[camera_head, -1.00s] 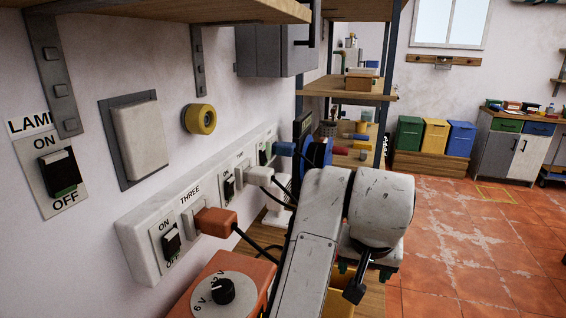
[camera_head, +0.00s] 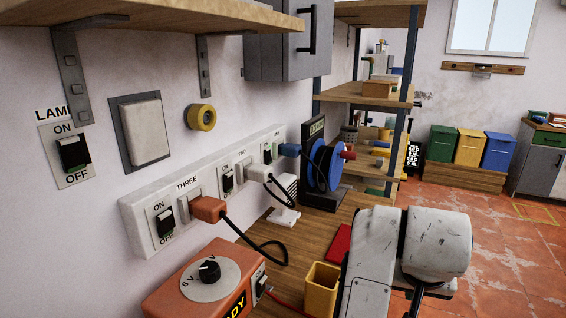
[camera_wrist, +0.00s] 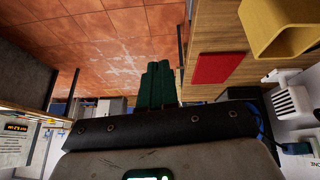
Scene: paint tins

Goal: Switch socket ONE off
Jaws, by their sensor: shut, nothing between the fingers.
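A white socket strip (camera_head: 143,208) runs along the wall in the head view, with sockets labelled THREE and TWO. The far socket, past TWO, has a dark switch (camera_head: 268,153) and a blue plug (camera_head: 289,149) in it; its label is not readable there. Its switch position is too small to tell. My gripper shows in the wrist view as two dark green fingers (camera_wrist: 158,85) closed together, with nothing between them. The fingers are over the floor beyond the bench edge, well away from the strip. In the head view my arm hides the fingers.
On the wooden bench (camera_head: 300,248) stand a red box with a knob (camera_head: 209,272), a yellow bin (camera_head: 320,288), a red flat thing (camera_head: 338,244), a white stand (camera_head: 285,213) and a blue cable reel (camera_head: 325,166). A wooden shelf (camera_head: 190,22) hangs above.

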